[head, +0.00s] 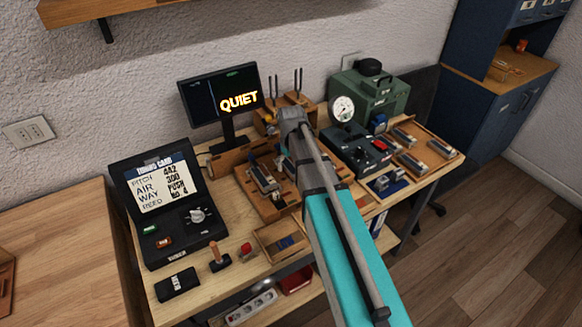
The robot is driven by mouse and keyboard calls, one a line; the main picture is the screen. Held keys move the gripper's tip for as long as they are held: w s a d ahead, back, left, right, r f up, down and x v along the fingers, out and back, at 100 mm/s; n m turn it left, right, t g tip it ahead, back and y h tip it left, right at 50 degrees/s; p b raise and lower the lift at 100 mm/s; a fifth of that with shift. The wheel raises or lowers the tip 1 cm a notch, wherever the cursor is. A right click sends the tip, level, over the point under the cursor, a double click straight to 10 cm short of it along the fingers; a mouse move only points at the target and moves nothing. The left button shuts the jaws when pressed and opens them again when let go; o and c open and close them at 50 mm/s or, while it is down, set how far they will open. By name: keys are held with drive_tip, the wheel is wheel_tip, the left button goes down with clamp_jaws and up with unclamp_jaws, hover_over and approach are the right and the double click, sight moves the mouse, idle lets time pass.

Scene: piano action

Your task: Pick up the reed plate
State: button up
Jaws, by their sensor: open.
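My arm reaches in from the lower right, and its wrist stands over the middle of the bench. My gripper (287,163) is mostly hidden behind the wrist and arm, beside a wooden board (277,207). A metal-topped block (263,178) sits on that board, just left of my gripper and apart from it as far as I can see. Several small pale metal pieces, one of them a flat bar (411,163), lie in a wooden tray (446,163) at the right. I cannot tell which piece is the reed plate. No held object shows.
A tuning card console (165,205) stands at the left, a monitor reading "QUIET" (218,100) behind. A green machine with a gauge (372,92) and a dark control box (357,150) stand right. A small tray (262,243) and a handled tool (219,258) are in front.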

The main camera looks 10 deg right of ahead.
drive_tip(key=c, duration=1.2)
drive_tip(key=shift+r, duration=0.15)
wheel_tip(320, 180, up, 2)
drive_tip(key=shift+p, duration=1.2)
drive_tip(key=s+r+p, duration=0.3)
drive_tip(key=s, duration=0.1)
drive_tip(key=s+r+p, duration=0.4)
drive_tip(key=s, duration=0.1)
drive_tip(key=s+r+p, duration=0.3)
drive_tip(key=s, duration=0.2)
drive_tip(key=shift+a+r+p, duration=0.2)
drive_tip(key=shift+r+p, duration=0.1)
drive_tip(key=shift+r, duration=0.05)
